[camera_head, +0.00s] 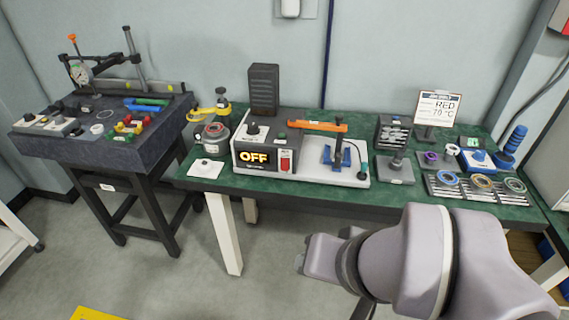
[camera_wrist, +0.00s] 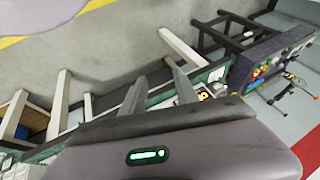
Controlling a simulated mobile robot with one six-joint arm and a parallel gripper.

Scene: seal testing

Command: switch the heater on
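The heater unit (camera_head: 262,150) is a grey and black box on the green bench, its lit display (camera_head: 254,157) reading OFF. A red rocker switch (camera_head: 285,163) is on its front, right of the display. A black knob (camera_head: 253,128) and a small green button are on top. In the wrist view only a small part of the lit display (camera_wrist: 204,95) shows, beyond a finger. My gripper (camera_wrist: 158,82) has its two fingers apart with nothing between them. In the head view my arm is at the lower right, in front of the bench and away from the heater; its fingertips are not clear there.
A blue press stands on the white base (camera_head: 355,180) right of the heater. A sign (camera_head: 438,107) reads RED 70 °C. A pot with a red ring (camera_head: 213,138) and a white card (camera_head: 206,169) are left. A dark table (camera_head: 40,145) stands further left. Floor before the bench is clear.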

